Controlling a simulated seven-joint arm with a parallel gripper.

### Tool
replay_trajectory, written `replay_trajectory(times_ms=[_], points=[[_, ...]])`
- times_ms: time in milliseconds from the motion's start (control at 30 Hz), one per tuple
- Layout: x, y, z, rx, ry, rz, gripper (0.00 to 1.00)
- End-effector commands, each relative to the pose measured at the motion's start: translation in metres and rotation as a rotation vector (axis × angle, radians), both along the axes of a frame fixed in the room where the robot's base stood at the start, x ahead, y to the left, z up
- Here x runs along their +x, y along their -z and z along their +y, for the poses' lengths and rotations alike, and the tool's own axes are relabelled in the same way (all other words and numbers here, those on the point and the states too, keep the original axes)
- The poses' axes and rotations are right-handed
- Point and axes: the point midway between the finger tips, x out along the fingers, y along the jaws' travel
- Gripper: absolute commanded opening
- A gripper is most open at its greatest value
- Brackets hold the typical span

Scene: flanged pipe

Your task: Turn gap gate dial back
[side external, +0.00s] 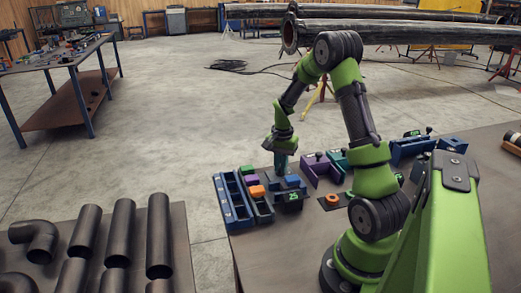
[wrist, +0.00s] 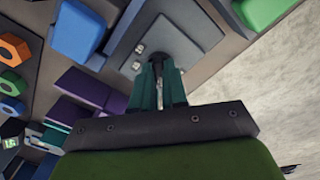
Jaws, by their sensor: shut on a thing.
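My gripper (side external: 281,168) reaches down among the fixtures on the bench in the side view. Its teal fingers also show in the wrist view (wrist: 159,76), closed together over a grey plate (wrist: 128,48) with bolt heads. They are shut on a small part, seemingly the gap gate dial, mostly hidden between the fingertips. Its marking and angle cannot be read. In the side view a blue block (side external: 293,182) and a dark box with a green number label (side external: 289,198) sit just right of the gripper.
A blue tray (side external: 228,205), an orange piece (side external: 257,190) and a purple block (side external: 251,180) stand close left of the gripper. A purple bracket (side external: 318,168) and an orange ring (side external: 333,198) are to the right. Dark pipe pieces (side external: 120,235) lie on a separate table.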

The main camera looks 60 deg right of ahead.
Motion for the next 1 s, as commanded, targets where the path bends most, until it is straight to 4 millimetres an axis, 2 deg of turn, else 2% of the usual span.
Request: replay_trajectory(times_ms=[600, 1000], points=[[0.0002, -0.0008, 0.0, -0.001, -0.49, -0.001, 0.0], [0.0, -0.001, -0.0002, -0.001, -0.684, -0.001, 0.0]])
